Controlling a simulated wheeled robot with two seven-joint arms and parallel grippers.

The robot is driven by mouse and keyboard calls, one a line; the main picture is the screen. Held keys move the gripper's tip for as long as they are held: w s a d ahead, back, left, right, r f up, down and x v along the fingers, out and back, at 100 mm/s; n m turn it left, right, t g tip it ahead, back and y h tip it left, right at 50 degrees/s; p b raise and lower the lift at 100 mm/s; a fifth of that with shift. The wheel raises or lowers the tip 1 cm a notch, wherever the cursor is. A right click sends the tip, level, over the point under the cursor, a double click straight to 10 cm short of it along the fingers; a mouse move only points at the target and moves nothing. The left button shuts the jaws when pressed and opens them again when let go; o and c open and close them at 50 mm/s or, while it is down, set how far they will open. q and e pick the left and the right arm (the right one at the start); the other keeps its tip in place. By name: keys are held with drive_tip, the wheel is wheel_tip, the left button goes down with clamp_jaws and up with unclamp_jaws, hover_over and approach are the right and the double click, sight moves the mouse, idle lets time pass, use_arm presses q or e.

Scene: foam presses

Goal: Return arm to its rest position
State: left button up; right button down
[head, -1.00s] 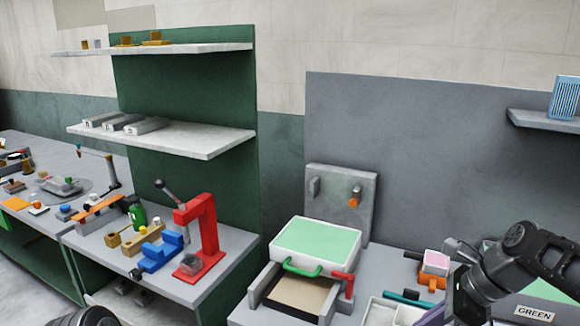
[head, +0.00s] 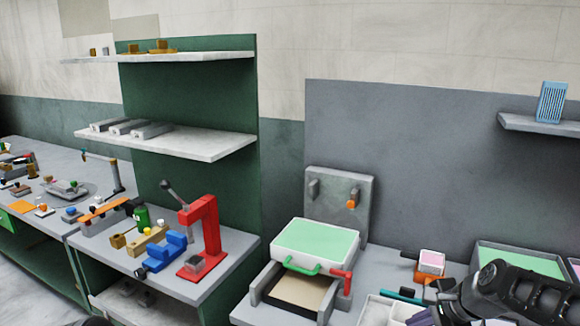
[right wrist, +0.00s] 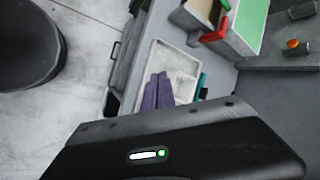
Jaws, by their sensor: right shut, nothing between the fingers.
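My right arm (head: 515,290) comes in at the lower right of the head view, low over the bench. In the right wrist view my right gripper (right wrist: 157,92) shows as two purple fingers, closed together and empty. Behind them in that view is a white divided tray (right wrist: 183,62); I cannot tell the height between them. In the head view the gripper is mostly hidden at the bottom edge, beside the tray. My left gripper is not in view.
A foam press with a pale green lid (head: 315,243), green handle and red lever (head: 341,275) stands left of my arm. A pink-topped block (head: 431,262) and a green-lined tray (head: 520,258) are close by. A red press (head: 211,232) stands further left.

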drive_tip(key=s+a+f+n, duration=0.1)
drive_tip(key=a+f+n, duration=0.2)
drive_tip(key=f, duration=0.5)
drive_tip(key=s+a+f+n, duration=0.2)
drive_tip(key=a+f+n, duration=0.15)
drive_tip(key=f, duration=0.45)
drive_tip(key=s+a+f+n, duration=0.1)
drive_tip(key=a+f+n, duration=0.15)
drive_tip(key=f, duration=0.55)
drive_tip(key=s+a+f+n+g, duration=0.1)
drive_tip(key=s+a+f, duration=0.2)
drive_tip(key=s+f, duration=0.2)
drive_tip(key=s+a+f+n+g+b, duration=0.1)
drive_tip(key=s+f, duration=0.4)
drive_tip(key=s, duration=0.5)
drive_tip(key=s+a+f+n+g, duration=0.3)
drive_tip(key=s+a+f, duration=0.2)
drive_tip(key=s, duration=0.3)
drive_tip(key=shift+a+y+b, duration=0.3)
drive_tip(key=shift+a+b, duration=0.1)
drive_tip(key=shift+a, duration=0.2)
drive_tip(key=shift+s+d+f, duration=0.1)
